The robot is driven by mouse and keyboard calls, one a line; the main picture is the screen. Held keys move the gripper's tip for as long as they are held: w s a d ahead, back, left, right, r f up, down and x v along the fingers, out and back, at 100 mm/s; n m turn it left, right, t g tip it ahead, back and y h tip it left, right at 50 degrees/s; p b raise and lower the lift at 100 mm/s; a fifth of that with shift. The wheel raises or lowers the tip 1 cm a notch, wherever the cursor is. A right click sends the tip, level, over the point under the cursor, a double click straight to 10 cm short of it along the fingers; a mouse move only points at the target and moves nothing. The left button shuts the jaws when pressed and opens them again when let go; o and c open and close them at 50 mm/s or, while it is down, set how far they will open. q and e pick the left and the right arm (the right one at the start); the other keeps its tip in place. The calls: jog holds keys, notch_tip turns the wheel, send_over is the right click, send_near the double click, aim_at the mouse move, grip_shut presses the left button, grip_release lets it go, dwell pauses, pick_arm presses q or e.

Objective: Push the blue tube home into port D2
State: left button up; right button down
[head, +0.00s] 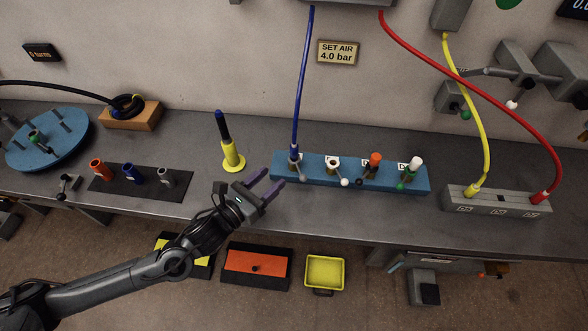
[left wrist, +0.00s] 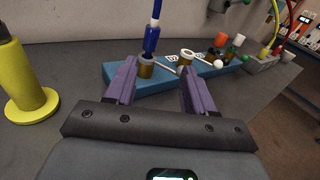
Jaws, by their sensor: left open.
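The blue tube (head: 303,80) hangs from a wall unit at the top. Its lower end stands upright in the leftmost port of the blue block (head: 338,180). The grey block (head: 512,210) to the right has several labelled spots, too small to read surely; the yellow and red tubes end there, with a gap between them. My left gripper (head: 271,180) is open and empty, just left of and in front of the blue block. In the left wrist view the blue tube's end (left wrist: 151,40) shows beyond and between the spread fingers. My right gripper is not in view.
A yellow stand (head: 232,157) with a dark blue rod is close behind my left gripper. The red tube (head: 475,85) and yellow tube (head: 475,110) arch above the grey block. Bench between the blocks is clear.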

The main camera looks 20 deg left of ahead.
aim_at(291, 152)
pick_arm(q)
jog(key=shift+m, duration=0.3)
jog(key=x, duration=0.2)
jog(key=b+x, duration=0.1)
jog(key=x, duration=0.1)
jog(key=a+b+x, duration=0.1)
jog(key=x, duration=0.1)
jog(key=shift+w, duration=0.6)
jog(key=shift+w+d+b, duration=0.1)
jog(key=shift+w+b, duration=0.2)
jog(key=shift+w, duration=0.1)
jog(key=shift+r+x, duration=0.2)
jog(key=shift+x, duration=0.9)
jog(key=shift+r+x, duration=0.2)
jog(key=shift+x, duration=0.9)
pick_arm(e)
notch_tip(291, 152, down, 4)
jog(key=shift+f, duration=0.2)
pick_arm(q)
grip_shut()
